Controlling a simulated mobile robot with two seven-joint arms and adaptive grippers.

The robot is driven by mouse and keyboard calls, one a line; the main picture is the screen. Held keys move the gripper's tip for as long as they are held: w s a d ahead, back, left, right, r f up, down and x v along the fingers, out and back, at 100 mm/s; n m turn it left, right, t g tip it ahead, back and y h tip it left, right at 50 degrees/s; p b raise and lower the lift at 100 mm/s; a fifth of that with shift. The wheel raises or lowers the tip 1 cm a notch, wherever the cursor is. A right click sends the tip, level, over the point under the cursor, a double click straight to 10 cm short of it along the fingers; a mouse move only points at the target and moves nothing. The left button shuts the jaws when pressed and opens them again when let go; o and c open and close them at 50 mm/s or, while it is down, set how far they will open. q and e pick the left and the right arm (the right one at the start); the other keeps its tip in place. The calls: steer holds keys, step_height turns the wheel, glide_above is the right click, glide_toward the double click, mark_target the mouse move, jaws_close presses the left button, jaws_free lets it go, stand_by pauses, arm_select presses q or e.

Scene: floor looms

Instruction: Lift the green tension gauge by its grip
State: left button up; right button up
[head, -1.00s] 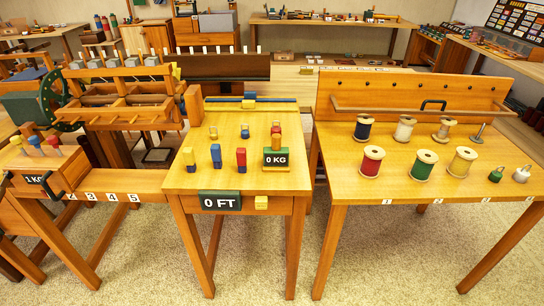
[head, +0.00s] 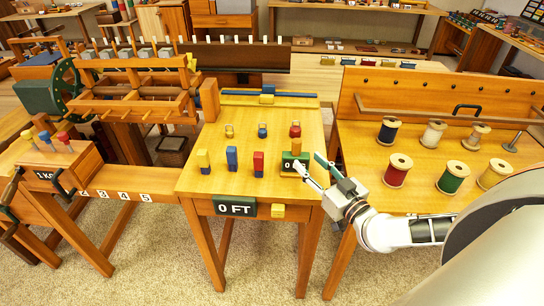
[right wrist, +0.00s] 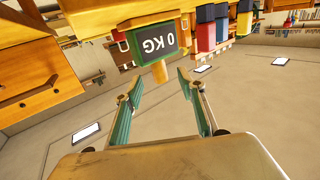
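The green tension gauge (head: 291,172) stands on the small middle table, at its right front, with a "0 KG" face. Its orange-tan upright grip (head: 296,147) rises from the top. My right gripper (head: 313,164) is just right of the gauge and partly covers its face in the head view. In the right wrist view the gauge (right wrist: 172,40) appears upside down, with its grip (right wrist: 159,72) pointing toward the gap between my right gripper's fingers (right wrist: 158,84). The fingers are spread and empty. Whether the grip is between the tips is unclear. My left gripper is out of view.
Several coloured blocks, including a red-and-blue one (head: 258,164), stand left of the gauge. A "0 FT" sign (head: 235,207) is on the table front. The right table (head: 420,190) holds thread spools, including a red one (head: 397,170). A loom (head: 130,95) stands at left.

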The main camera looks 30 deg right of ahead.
mark_target(299, 152)
steer(key=shift+w+d, duration=0.15)
steer(key=shift+w, duration=0.65)
steer(key=shift+w+a+f, duration=0.1)
steer(key=shift+w, duration=1.45)
steer(key=shift+w+a, duration=0.1)
steer(key=shift+w, duration=1.45)
jaws_close()
